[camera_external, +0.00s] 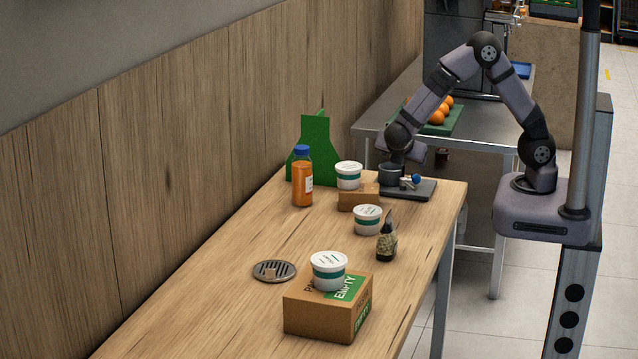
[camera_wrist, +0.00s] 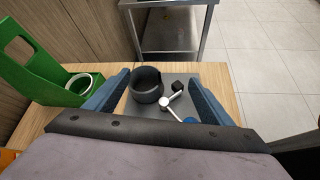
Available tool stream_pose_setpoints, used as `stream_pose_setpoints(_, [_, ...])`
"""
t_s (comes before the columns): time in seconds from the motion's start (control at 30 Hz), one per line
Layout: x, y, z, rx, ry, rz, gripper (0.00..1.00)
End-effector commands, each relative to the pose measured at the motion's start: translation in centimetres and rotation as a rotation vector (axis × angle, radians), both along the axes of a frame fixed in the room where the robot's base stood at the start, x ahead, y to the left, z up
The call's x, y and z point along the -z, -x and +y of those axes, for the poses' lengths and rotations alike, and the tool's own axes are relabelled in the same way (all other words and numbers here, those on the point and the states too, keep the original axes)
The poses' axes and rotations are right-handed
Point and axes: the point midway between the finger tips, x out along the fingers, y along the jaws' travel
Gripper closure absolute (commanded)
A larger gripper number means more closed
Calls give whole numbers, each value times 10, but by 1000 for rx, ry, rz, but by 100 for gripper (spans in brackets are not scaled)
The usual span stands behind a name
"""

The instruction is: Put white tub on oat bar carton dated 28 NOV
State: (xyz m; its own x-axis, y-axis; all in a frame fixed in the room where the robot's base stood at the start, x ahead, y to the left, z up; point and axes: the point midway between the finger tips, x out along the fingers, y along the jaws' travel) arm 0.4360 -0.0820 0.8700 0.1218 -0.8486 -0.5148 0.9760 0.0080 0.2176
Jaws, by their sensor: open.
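Several white tubs with teal bands show in the external view. One tub (camera_external: 329,272) rests on a cardboard carton (camera_external: 312,316) with green "EMPTY" labels, at the near end of the table. Another tub (camera_external: 367,221) stands on the wood. A third tub (camera_external: 348,178) is at a smaller carton (camera_external: 359,202); I cannot tell whether it rests on it or behind it. No date is readable on either carton. My gripper (camera_external: 407,160) is at the far end, above a dark tray; in the wrist view its open jaws (camera_wrist: 155,93) straddle a dark cup below, holding nothing.
The dark tray (camera_external: 425,190) carries the dark cup (camera_external: 390,175) and a blue ball (camera_external: 416,178). An orange bottle (camera_external: 302,182), green stand (camera_external: 315,150), dark small bottle (camera_external: 386,246) and round slotted disc (camera_external: 274,270) stand about. The near left tabletop is clear.

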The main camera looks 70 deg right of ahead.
Motion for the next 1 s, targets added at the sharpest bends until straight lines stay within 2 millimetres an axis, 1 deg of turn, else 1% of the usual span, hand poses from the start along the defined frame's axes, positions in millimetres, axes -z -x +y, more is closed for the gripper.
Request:
stream_pose_setpoints(0.03, [10,30,-7,126,-116,-39,25])
stream_pose_setpoints(0.07, [17,47,-7,202,-186,-65,25])
stream_pose_setpoints(0.1, [26,68,-4,306,-276,-103,25])
stream_pose_setpoints(0.17, [38,96,5,465,-403,-169,25])
stream_pose_setpoints(0.2, [44,111,13,569,-482,-216,25])
stream_pose_setpoints(0.3, [55,137,36,811,-650,-336,25])
stream_pose_setpoints(0.4, [60,150,55,1013,-772,-445,25])
stream_pose_setpoints(0.5, [61,154,69,1164,-856,-531,25])
stream_pose_setpoints(0.6, [61,155,77,1260,-906,-588,25])
stream_pose_setpoints(0.73, [61,155,81,1314,-931,-620,25])
stream_pose_setpoints(1.0, [61,155,82,1317,-933,-620,25])
